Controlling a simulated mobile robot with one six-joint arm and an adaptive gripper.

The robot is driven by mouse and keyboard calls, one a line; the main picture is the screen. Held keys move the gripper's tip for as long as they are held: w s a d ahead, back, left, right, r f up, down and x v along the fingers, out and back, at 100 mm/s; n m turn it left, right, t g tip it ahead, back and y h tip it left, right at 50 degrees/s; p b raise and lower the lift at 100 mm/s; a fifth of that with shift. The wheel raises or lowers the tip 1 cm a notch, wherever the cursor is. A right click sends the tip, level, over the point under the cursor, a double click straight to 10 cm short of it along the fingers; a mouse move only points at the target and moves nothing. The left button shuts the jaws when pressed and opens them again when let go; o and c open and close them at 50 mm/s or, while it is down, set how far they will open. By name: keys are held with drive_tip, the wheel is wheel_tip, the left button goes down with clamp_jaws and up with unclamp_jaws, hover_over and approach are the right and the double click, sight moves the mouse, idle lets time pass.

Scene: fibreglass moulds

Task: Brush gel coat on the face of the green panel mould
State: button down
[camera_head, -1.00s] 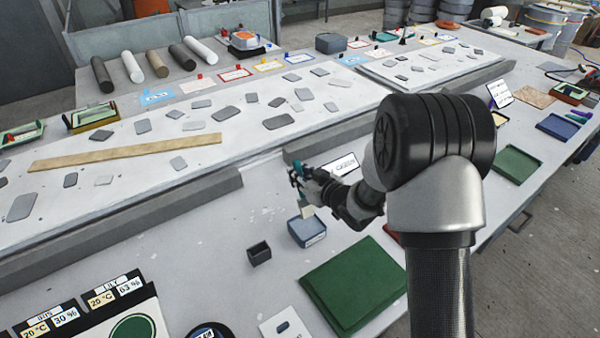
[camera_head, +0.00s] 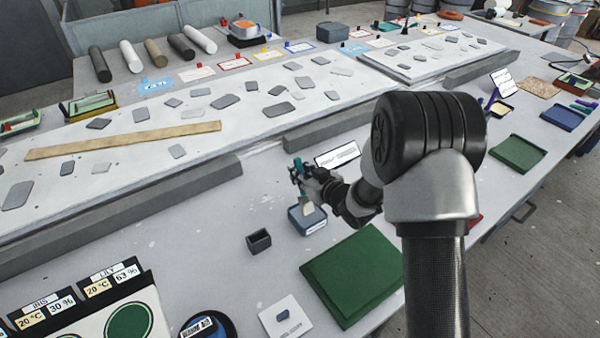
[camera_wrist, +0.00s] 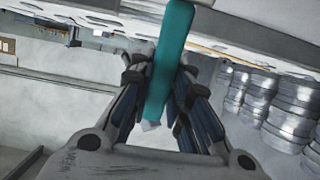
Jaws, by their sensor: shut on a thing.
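The green panel mould (camera_head: 352,275) lies flat on the near table, to the right of and nearer than the pot. Its upper face looks plain dark green. My gripper (camera_head: 308,180) is shut on a brush with a teal handle (camera_wrist: 172,60), also seen in the head view (camera_head: 298,168). The brush hangs with its pale bristles down over a small blue-grey pot (camera_head: 308,225). The bristle end overlaps the pot's opening; I cannot tell whether it touches what is inside. The bristles are mostly hidden in the wrist view.
A small dark square cup (camera_head: 259,241) stands left of the pot. A white card (camera_head: 337,155) stands behind my gripper. A white sheet with a blue-grey piece (camera_head: 283,315) lies in front. A smaller green tray (camera_head: 517,153) and a blue tray (camera_head: 562,117) lie at right.

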drive_tip(key=shift+f+b, duration=0.6)
idle(1.8)
drive_tip(key=shift+r, duration=0.1)
drive_tip(key=shift+r+p, duration=2.3)
drive_tip(key=shift+r, duration=1.2)
